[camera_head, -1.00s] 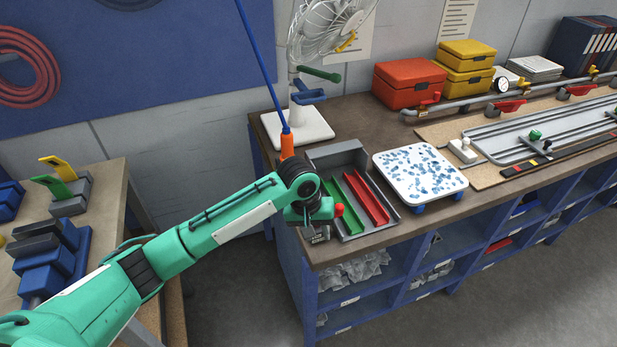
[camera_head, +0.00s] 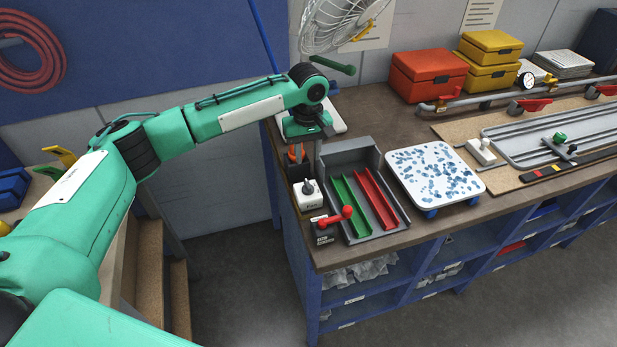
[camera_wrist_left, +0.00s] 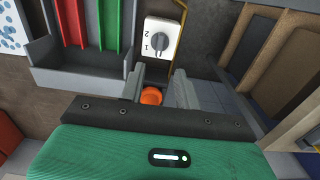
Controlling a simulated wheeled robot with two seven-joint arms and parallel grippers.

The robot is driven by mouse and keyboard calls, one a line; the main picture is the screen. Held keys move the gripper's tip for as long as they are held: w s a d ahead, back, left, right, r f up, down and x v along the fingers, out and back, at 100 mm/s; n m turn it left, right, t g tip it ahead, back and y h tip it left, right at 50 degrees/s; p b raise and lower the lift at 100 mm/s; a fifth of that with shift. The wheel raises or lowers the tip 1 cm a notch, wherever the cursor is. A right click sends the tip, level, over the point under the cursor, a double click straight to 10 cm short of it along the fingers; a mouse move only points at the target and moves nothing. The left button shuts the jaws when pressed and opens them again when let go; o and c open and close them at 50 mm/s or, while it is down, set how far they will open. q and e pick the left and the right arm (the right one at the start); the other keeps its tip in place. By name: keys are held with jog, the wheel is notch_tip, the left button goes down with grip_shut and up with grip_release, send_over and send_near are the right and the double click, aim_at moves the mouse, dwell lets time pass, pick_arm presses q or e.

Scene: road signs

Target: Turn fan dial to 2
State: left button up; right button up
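The white dial box (camera_head: 311,202) with a dark knob (camera_head: 308,187) stands on the bench, left of the grey tray. In the left wrist view the knob (camera_wrist_left: 160,43) shows beside the marks 2 and 1; I cannot tell which mark it points to. My left gripper (camera_head: 305,155) points down, behind the dial box and apart from it. Its fingers (camera_wrist_left: 161,92) are spread, with an orange part (camera_wrist_left: 152,96) showing between them; contact is unclear. The white fan (camera_head: 340,25) stands behind my left wrist, its base partly hidden. My right gripper is out of view.
A red lever (camera_head: 333,217) stands just in front of the dial box. The grey tray (camera_head: 350,160) holds green and red channels. A white speckled plate (camera_head: 437,173) lies to its right. Red (camera_head: 430,72) and yellow boxes (camera_head: 491,45) stand at the back.

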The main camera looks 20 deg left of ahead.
aim_at(308, 183)
pick_arm(q)
notch_tip(308, 183, down, 10)
jog(key=shift+f+p, duration=0.15)
jog(key=shift+p, duration=0.85)
jog(key=c, duration=0.7)
grip_shut()
